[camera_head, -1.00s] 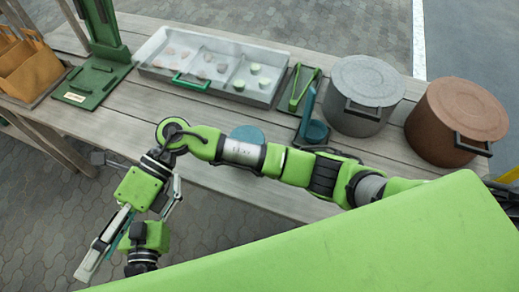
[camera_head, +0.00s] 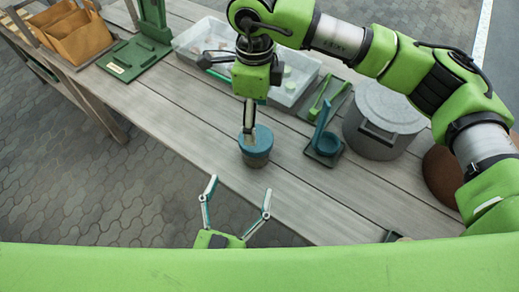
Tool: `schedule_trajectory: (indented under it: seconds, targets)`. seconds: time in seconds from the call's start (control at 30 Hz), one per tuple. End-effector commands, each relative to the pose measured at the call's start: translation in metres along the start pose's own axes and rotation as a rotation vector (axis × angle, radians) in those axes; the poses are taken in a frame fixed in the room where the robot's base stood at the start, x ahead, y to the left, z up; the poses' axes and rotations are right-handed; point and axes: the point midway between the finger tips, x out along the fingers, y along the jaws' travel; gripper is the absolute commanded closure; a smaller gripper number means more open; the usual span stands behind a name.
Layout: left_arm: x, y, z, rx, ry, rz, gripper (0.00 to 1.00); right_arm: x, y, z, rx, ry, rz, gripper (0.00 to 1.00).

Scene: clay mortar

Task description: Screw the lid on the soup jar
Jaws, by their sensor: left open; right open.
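The soup jar (camera_head: 257,159) is a small blue-grey jar standing on the table near its front edge. A blue lid (camera_head: 263,138) appears to cover its top; I cannot tell how tightly it sits. My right gripper (camera_head: 248,135) points down from above, its fingers seen edge-on over the left part of the lid. It is open, and whether it touches the lid cannot be told. My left gripper (camera_head: 240,189) is below the jar in the picture, in front of the table edge. Its fingers are spread wide and empty, pointing toward the jar, apart from it.
A compartmented tray (camera_head: 205,38) lies behind, partly hidden by my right arm. Green tongs (camera_head: 322,92), a blue ladle on a stand (camera_head: 324,140), a grey pot (camera_head: 382,118) and a partly hidden brown pot (camera_head: 441,176) stand to the right. The tabletop left of the jar is clear.

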Motion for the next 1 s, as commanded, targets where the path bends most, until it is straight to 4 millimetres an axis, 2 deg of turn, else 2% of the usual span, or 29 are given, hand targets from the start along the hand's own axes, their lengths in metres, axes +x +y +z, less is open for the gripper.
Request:
schedule_trajectory:
  seconds: [0.23, 0.37, 0.8, 1.0]
  targets:
    - [0.003, 0.000, 0.000, -0.001, 0.001, -0.001, 0.19, 0.000, 0.001, 0.001, -0.001, -0.002, 0.003, 0.26]
    - [0.015, -0.001, -0.001, -0.002, 0.004, -0.003, 0.19, 0.000, 0.001, 0.001, -0.001, -0.003, 0.003, 0.26]
    - [0.099, -0.001, -0.001, -0.002, 0.004, -0.002, 0.19, 0.000, 0.001, 0.001, -0.001, -0.003, 0.004, 0.26]
    - [0.127, -0.001, 0.000, 0.000, 0.001, -0.002, 0.19, 0.000, 0.001, 0.001, -0.001, -0.003, 0.004, 0.26]
